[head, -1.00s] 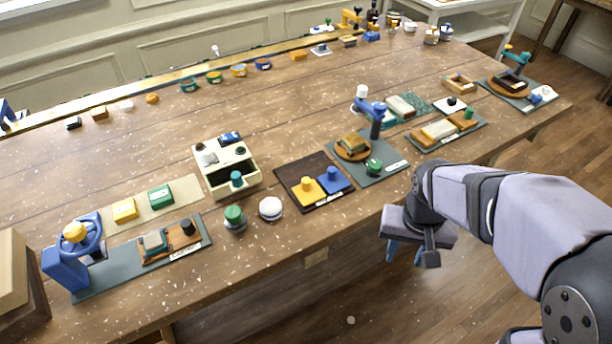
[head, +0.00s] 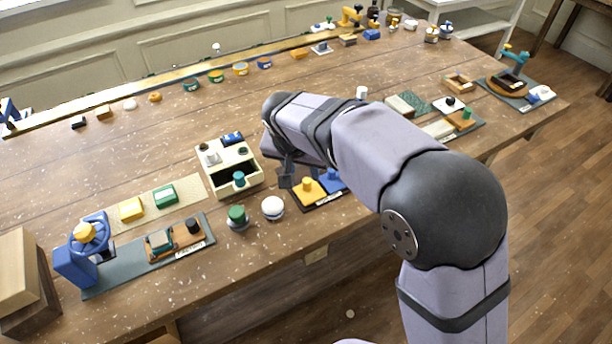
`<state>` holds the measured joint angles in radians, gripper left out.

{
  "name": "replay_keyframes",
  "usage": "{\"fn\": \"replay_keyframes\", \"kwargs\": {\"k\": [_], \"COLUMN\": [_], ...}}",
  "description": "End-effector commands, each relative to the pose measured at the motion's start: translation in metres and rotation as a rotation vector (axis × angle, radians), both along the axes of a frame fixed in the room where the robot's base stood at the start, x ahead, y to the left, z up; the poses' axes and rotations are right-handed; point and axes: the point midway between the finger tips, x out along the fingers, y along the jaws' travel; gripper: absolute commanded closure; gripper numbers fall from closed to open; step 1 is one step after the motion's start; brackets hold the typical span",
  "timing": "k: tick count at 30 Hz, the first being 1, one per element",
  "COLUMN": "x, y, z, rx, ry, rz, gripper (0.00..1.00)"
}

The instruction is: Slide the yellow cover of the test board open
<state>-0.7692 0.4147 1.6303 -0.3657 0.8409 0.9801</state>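The dark test board (head: 327,202) lies near the front edge of the table. Its yellow cover (head: 310,193), with a round yellow knob, is on the left part of the board. A blue cover (head: 336,182) with a knob sits to its right, partly hidden by my arm. My gripper (head: 286,181) hangs over the back left part of the board, just left of the yellow cover in the picture. I cannot tell whether it touches the board. Its fingers are small and dark here, and their opening does not show.
A cream box (head: 220,186) with a teal knob stands close left of my gripper. A green-topped jar (head: 237,214) and a white round knob (head: 272,207) stand left of the board. My arm hides the stand to the right.

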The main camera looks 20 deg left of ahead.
Motion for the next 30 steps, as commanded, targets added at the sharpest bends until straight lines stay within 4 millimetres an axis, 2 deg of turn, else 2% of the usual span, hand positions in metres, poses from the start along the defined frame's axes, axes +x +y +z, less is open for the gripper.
{"fn": "replay_keyframes", "kwargs": {"k": [9, 15, 26, 30], "x": [0.015, 0.022, 0.023, 0.023], "y": [-0.002, -0.001, -0.001, -0.001], "z": [-0.037, -0.052, -0.057, -0.056], "rx": [-0.003, -0.001, 0.001, 0.0], "ry": [0.004, 0.002, 0.0, 0.001], "rz": [0.0, 0.001, 0.0, 0.0], "gripper": [0.63, 0.63, 0.63, 0.94]}}
